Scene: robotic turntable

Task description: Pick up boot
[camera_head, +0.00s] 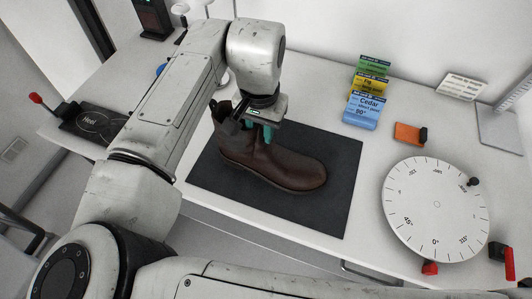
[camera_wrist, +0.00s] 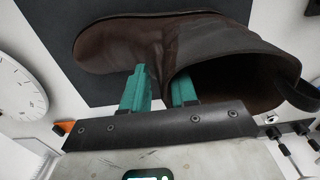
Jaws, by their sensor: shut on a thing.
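A brown leather boot (camera_head: 279,165) stands upright on a dark mat (camera_head: 337,206) on the white table, its toe to the right in the head view. In the wrist view the boot (camera_wrist: 115,44) shows from above, with its dark opening at the right. My gripper (camera_head: 268,130) points down at the boot's shaft. Its teal fingers (camera_wrist: 160,92) straddle the boot's front upper edge, one outside and one in the opening, and are shut on it. The fingertips are partly hidden. I cannot tell any gap between sole and mat.
A white dial turntable (camera_head: 436,204) with angle marks is at the right. Coloured cards (camera_head: 363,110), an orange block (camera_head: 407,132) and a white sign (camera_head: 463,87) stand behind. A black pad marked "Heel" (camera_head: 92,122) lies at the left. My arm crosses the left side.

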